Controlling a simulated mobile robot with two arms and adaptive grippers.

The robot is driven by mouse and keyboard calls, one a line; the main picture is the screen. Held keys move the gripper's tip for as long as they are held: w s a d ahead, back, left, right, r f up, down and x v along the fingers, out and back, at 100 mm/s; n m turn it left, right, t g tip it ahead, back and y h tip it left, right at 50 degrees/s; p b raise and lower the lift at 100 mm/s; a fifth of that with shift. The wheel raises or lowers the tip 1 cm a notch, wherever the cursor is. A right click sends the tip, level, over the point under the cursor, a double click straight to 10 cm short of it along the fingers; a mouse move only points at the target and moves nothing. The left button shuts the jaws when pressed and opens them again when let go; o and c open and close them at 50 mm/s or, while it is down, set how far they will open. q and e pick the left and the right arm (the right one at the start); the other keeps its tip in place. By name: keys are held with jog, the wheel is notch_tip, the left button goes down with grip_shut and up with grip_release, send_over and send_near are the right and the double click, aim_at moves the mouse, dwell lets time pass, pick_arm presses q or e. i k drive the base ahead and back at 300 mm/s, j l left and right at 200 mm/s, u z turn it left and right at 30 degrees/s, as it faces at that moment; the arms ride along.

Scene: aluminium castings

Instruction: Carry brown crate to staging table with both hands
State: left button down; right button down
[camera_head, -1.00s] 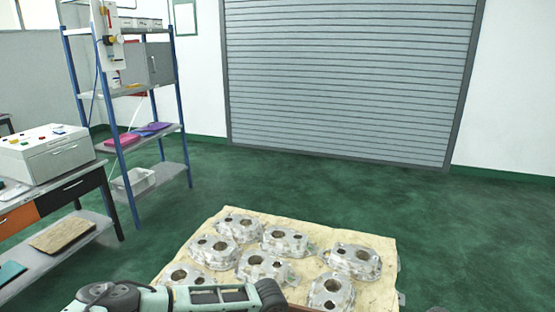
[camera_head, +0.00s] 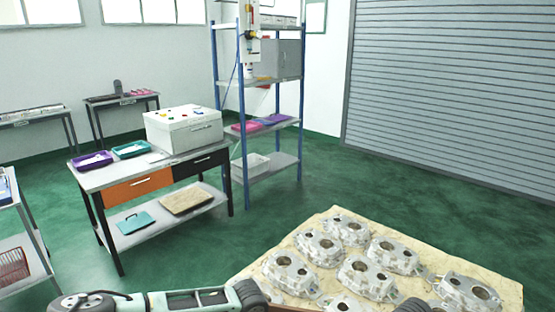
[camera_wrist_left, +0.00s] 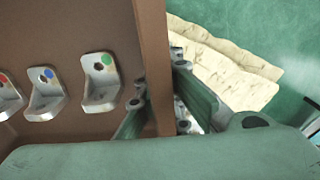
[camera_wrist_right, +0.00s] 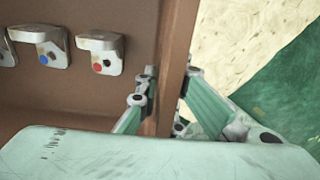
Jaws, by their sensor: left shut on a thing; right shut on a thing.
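The brown crate (camera_wrist_left: 85,70) shows in the left wrist view, with metal brackets inside bearing red, blue and green dots. My left gripper (camera_wrist_left: 160,100) is shut on its wall, one finger on each side. In the right wrist view the crate (camera_wrist_right: 90,85) also holds brackets with blue and red dots. My right gripper (camera_wrist_right: 168,95) is shut on the wall there. In the head view the crate is almost wholly below the bottom edge; part of my left arm (camera_head: 190,300) shows there.
A pale-covered stack (camera_head: 325,225) bearing several aluminium castings (camera_head: 365,278) lies just ahead. Left of it stands a workbench (camera_head: 100,178) with orange and black drawers, trays and a white box. A blue-post shelf (camera_head: 301,130) stands behind. Green floor (camera_head: 190,250) is clear between bench and stack.

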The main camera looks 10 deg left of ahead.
aim_at(116, 169)
jog(key=j+u, duration=0.1)
jog(key=u, duration=0.8)
jog(key=j+u, duration=0.2)
jog(key=u, duration=0.25)
jog(key=j+u, duration=0.1)
jog(key=u, duration=0.8)
jog(key=j+u, duration=0.15)
jog(key=u, duration=0.3)
jog(key=i+u, duration=0.1)
jog(key=u, duration=0.35)
jog(key=i+j, duration=0.1)
jog(key=i, duration=0.15)
jog(key=i+l+z, duration=0.2)
jog(key=z, duration=0.2)
jog(key=i+z, duration=0.4)
jog(key=i+l+z, duration=0.2)
jog(key=i, duration=0.4)
jog(key=i+j+z, duration=0.2)
jog(key=i, duration=0.35)
jog(key=i+z, duration=0.2)
jog(key=i, duration=0.4)
jog(key=i+j+z, duration=0.2)
jog(key=i, duration=0.35)
jog(key=i+l+z, duration=0.1)
jog(key=i+z, duration=0.7)
jog(key=i+j+z, duration=0.35)
jog(key=l, duration=0.1)
